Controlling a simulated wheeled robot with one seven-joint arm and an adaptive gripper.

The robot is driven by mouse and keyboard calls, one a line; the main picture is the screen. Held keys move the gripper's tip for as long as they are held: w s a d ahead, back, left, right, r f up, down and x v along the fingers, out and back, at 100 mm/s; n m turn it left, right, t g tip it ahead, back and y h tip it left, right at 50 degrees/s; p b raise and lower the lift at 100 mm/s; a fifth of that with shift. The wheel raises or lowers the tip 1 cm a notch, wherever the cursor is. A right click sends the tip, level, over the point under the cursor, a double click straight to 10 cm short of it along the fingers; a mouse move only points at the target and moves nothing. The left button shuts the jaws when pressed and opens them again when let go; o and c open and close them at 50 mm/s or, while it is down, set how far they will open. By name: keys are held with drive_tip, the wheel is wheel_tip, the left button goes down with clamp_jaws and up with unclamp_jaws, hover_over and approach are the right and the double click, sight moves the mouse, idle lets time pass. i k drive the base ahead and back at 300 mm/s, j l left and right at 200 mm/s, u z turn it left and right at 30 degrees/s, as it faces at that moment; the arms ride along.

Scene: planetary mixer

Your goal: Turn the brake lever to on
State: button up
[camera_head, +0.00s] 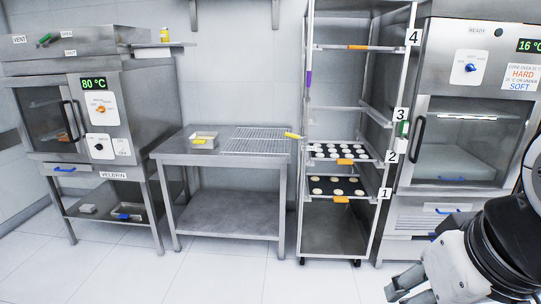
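No part labelled as a brake lever can be made out. A tall wheeled rack (302,190) stands right of centre with black casters at its foot. A yellow bar (293,136) sticks out at its left post, and a purple piece (308,82) sits higher on that post; I cannot tell whether either is the brake lever. My gripper (398,287) is at the lower right, in front of the chiller cabinet and apart from the rack. Its fingers are small and partly overlapped, so their opening is unclear.
The rack holds trays of pale rounds (337,186) at levels 1 and 2. A steel table (220,159) with a wire grid stands to its left. An oven (97,115) is far left, a chiller cabinet (465,95) right. The floor (225,275) in front is clear.

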sight(305, 139)
drive_tip(key=i+l+u, duration=0.15)
drive_tip(key=i+l, duration=0.25)
drive_tip(key=i+l+u, duration=0.15)
drive_tip(key=i+l, duration=0.25)
drive_tip(key=l, duration=0.2)
drive_tip(key=i+l+u, duration=0.35)
drive_tip(key=i+l, duration=0.4)
drive_tip(key=i, duration=0.45)
drive_tip(key=i+l+u, duration=0.35)
drive_tip(key=i+l, duration=0.75)
